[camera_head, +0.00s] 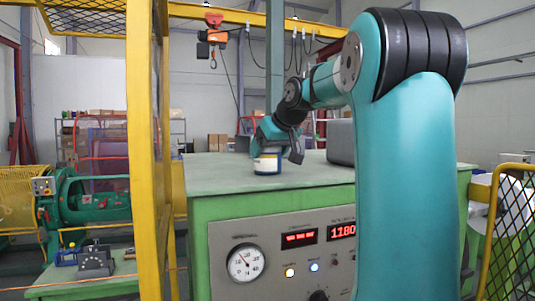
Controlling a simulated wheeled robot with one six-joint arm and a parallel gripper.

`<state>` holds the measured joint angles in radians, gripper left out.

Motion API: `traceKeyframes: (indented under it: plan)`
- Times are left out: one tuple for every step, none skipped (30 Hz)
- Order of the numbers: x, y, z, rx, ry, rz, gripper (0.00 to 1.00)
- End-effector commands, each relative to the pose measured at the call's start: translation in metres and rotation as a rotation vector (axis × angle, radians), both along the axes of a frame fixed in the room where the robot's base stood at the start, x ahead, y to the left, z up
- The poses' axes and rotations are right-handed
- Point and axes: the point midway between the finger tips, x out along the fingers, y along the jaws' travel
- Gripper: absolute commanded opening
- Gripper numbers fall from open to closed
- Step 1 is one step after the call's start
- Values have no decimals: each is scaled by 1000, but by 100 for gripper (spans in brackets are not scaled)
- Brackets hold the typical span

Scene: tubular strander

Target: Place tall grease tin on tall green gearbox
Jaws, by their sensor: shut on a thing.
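The grease tin (267,164) is a small white cylinder with yellow and dark blue bands. It is upright between the fingers of my gripper (275,151), which is shut on it from above. The tin is at the top surface of a tall green housing (225,174), which seems to be the gearbox. I cannot tell whether its base touches that surface or hangs just above it. My arm covers the right part of the housing.
A grey box (341,143) stands on the housing top, right of the tin. The front has a panel with a gauge (246,262) and red displays. A yellow post (143,150) rises at the left, and yellow mesh (512,225) at the right. The top's left part is clear.

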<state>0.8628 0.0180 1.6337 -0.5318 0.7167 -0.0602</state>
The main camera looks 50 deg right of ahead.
Motion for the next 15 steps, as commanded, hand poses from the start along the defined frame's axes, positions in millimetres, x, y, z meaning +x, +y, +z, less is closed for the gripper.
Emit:
traceKeyframes:
  plan:
    - [0, 0, 0, -1, -1, 1, 37]
    - [0, 0, -1, -1, -1, 1, 37]
    - [0, 0, -2, 0, -1, 0, 37]
    - [0, 0, -3, -1, -1, 1, 37]
    - [0, 0, -3, 0, 0, 0, 78]
    - [0, 0, -3, 0, 0, 0, 88]
    - [0, 0, -3, 0, 1, 0, 94]
    - [0, 0, -3, 0, 1, 0, 99]
    - [0, 0, -3, 0, 1, 0, 99]
    - [0, 0, -3, 1, 1, 1, 99]
    - [0, 0, -3, 1, 1, 1, 99]
    - [0, 0, -3, 1, 1, 1, 99]
    - [0, 0, -3, 1, 1, 1, 99]
    - [0, 0, -3, 1, 1, 1, 99]
    - [0, 0, -2, 1, 1, 1, 99]
